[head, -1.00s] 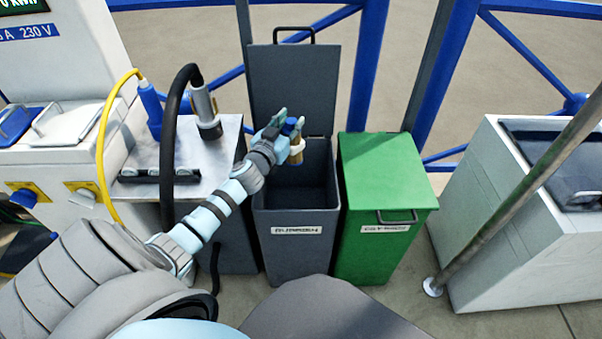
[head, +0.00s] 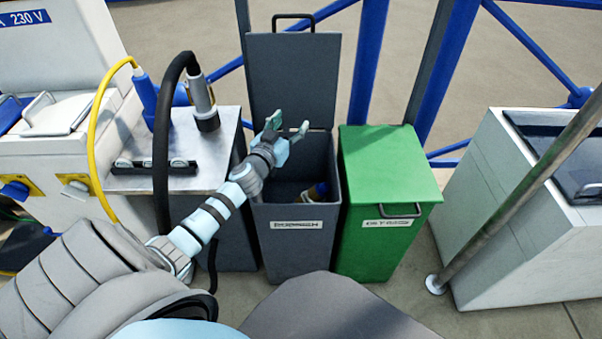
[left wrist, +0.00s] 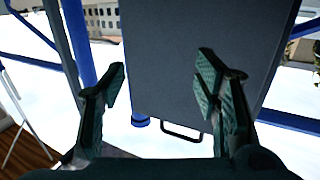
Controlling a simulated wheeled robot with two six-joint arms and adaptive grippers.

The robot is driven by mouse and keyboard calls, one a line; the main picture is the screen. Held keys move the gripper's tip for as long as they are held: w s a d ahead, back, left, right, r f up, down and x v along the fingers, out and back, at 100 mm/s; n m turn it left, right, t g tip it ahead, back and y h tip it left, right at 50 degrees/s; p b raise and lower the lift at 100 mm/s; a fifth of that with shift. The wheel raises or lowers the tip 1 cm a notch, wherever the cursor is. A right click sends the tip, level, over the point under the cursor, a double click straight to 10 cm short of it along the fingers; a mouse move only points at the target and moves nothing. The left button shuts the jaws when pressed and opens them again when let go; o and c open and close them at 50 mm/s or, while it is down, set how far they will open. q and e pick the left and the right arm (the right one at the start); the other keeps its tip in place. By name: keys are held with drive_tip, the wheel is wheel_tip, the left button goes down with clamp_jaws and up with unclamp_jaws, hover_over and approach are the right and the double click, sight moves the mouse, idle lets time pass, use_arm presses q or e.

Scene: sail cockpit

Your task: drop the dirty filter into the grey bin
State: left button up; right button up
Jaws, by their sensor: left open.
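The grey bin (head: 297,240) stands in the middle of the head view with its lid (head: 294,80) raised upright behind it. The dirty filter (head: 321,190), small with a blue end and a tan part, is inside the bin near its right wall. My left gripper (head: 287,127) is open and empty above the bin's opening, apart from the filter. In the left wrist view its two fingers (left wrist: 163,88) are spread wide, with the raised lid (left wrist: 195,60) beyond them. My right gripper is in neither view.
A green bin (head: 385,190) with a shut lid stands directly right of the grey bin. A metal-topped cabinet (head: 215,160) with cables stands to the left. A white box (head: 540,220) and a slanted pole (head: 510,200) are on the right.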

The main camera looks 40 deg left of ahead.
use_arm(q)
drive_tip(key=v, duration=1.1)
drive_tip(key=shift+s, duration=0.35)
